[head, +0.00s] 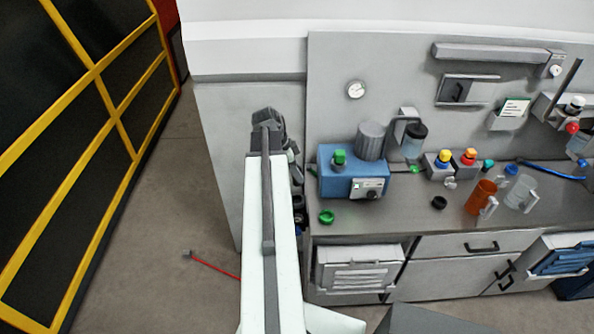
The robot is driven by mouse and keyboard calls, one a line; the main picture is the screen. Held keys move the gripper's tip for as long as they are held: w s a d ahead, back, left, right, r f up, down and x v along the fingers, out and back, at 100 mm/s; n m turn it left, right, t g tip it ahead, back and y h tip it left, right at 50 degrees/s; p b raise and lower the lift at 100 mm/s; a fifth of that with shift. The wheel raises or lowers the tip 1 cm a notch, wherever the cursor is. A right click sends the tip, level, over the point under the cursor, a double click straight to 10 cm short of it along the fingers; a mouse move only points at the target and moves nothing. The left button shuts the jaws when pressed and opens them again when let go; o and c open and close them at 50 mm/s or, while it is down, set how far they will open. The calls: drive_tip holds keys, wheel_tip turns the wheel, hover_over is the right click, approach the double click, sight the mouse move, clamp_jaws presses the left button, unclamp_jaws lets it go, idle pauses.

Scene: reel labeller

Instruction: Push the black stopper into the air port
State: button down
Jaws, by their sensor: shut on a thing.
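My arm reaches up the middle of the picture to the left end of the bench. My gripper (294,160) is dark and mostly hidden behind the arm. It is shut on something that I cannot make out. A small round black piece (439,202) lies on the bench top, well right of my gripper; I cannot tell whether it is the black stopper. A blue unit (341,174) with a green knob and a grey cylinder stands just right of my gripper. I cannot pick out the air port.
A green cap (327,216) lies near the bench's front edge. An orange jug (480,197) and a clear jug (521,193) stand on the right. Yellow and red capped fittings (444,157) stand behind. A yellow-framed dark partition (90,90) is at left. The floor between is mostly clear.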

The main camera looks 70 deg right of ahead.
sight(297, 195)
drive_tip(key=shift+f+b, duration=1.95)
drive_tip(key=shift+f, duration=0.05)
drive_tip(key=shift+w+f, duration=0.1)
drive_tip(key=shift+f+b, duration=3.2)
drive_tip(key=shift+b, duration=0.1)
drive_tip(key=shift+f+b, duration=0.3)
drive_tip(key=shift+a+f, duration=0.1)
drive_tip(key=shift+a, duration=0.05)
drive_tip(key=c, duration=0.9)
unclamp_jaws()
drive_tip(key=shift+c, duration=0.2)
